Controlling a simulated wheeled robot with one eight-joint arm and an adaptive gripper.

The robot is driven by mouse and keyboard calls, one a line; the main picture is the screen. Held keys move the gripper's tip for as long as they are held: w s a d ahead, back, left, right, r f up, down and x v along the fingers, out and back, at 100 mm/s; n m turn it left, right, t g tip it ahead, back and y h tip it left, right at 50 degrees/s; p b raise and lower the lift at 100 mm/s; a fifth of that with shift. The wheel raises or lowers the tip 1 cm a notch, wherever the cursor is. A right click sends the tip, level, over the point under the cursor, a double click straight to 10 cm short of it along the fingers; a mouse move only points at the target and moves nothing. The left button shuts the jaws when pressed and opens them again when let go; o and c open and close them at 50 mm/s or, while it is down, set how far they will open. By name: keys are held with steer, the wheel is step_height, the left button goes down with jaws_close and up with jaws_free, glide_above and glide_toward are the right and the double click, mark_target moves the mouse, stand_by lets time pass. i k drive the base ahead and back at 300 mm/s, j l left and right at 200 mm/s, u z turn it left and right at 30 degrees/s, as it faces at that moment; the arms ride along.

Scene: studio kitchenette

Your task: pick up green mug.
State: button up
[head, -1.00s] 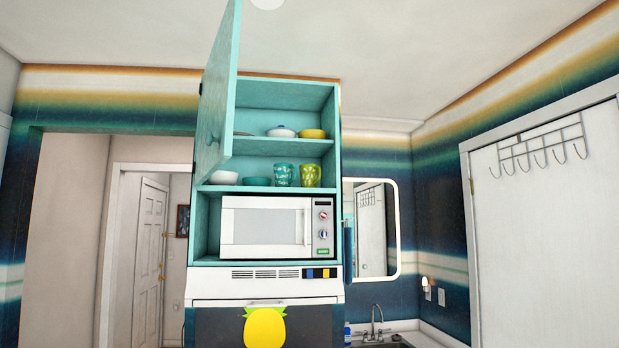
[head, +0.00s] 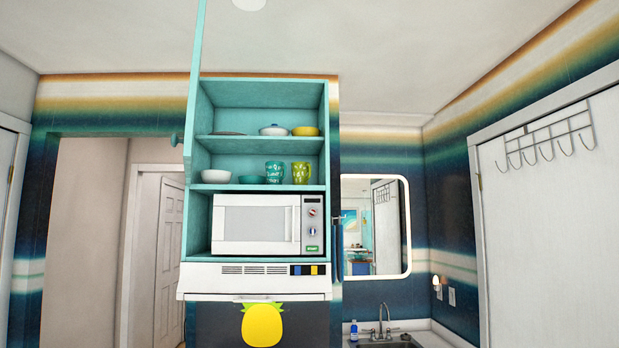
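Two mugs stand side by side on the lower shelf of the open turquoise cabinet (head: 190,225), above the microwave. The left one is a teal-green mug (head: 274,172) with pale markings. The right one is a yellow-green mug (head: 301,173) with a pattern. Both are upright and look very close to each other. I cannot tell from the picture which one the task calls the green mug. My gripper is not in view.
A white bowl (head: 216,176) and a teal bowl (head: 252,180) share the mugs' shelf. A lidded dish (head: 273,130) and yellow bowl (head: 305,131) sit above. A microwave (head: 255,224) is below. The open cabinet door (head: 196,85) juts out at left. The sink (head: 390,344) is lower right.

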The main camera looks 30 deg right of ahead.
mark_target(300, 172)
steer(key=l+u, duration=0.35)
steer(key=l, duration=0.35)
steer(key=l+u, duration=0.4)
steer(key=l, duration=0.3)
steer(key=k+l+u, duration=0.1)
steer(key=l+u, duration=0.25)
steer(key=l, duration=0.3)
